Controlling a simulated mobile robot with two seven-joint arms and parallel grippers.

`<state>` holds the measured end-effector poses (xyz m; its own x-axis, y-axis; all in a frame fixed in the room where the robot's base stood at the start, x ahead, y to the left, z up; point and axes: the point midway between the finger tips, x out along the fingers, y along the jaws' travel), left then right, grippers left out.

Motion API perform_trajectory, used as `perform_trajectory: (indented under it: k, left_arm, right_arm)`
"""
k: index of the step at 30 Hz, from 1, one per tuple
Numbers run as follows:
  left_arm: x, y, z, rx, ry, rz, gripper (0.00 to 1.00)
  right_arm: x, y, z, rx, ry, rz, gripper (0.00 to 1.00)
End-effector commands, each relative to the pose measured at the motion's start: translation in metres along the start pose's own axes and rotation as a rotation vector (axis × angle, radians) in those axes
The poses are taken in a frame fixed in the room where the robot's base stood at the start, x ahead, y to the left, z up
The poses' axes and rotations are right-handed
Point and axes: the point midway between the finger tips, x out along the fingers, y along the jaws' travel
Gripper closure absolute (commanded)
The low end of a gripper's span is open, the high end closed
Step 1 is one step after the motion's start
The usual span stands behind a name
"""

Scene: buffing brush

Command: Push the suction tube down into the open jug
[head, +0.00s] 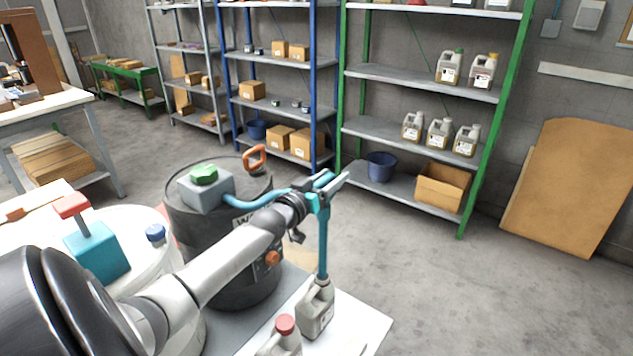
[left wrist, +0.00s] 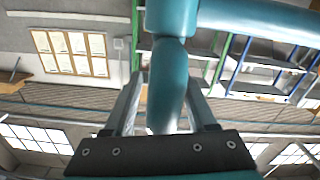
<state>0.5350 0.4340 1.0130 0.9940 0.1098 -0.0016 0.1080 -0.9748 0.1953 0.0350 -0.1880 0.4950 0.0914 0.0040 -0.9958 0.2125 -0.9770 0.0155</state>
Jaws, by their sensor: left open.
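The teal suction tube (head: 323,245) stands nearly upright over the open grey jug (head: 316,312). Its lower end meets the jug's mouth; how far it reaches inside is hidden. A blue hose (head: 262,199) runs from the tube's top to the grey box on the dark drum. My left gripper (head: 330,187) is at the top of the tube. In the left wrist view the open fingers of my left gripper (left wrist: 163,100) stand either side of the teal tube (left wrist: 170,75), with gaps visible. My right gripper is not in view.
A jug with a red cap (head: 285,326) stands in front of the open jug on the white tabletop (head: 358,322). The dark drum (head: 190,222) with an orange handle stands behind my left arm. A teal block (head: 97,252) is at the left. Floor to the right is clear.

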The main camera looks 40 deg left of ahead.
Motion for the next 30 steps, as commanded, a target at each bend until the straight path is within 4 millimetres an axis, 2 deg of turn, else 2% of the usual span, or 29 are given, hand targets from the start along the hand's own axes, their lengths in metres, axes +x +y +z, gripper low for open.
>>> perform_trajectory:
  k: [5,30]
  left_arm:
    - [-0.016,0.0,0.0,0.0,-0.003,0.0,0.43]
    - [-0.131,0.0,0.001,-0.001,-0.006,0.0,0.43]
  right_arm:
    - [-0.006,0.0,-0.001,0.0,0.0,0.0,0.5]
    - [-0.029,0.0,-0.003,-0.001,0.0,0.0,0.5]
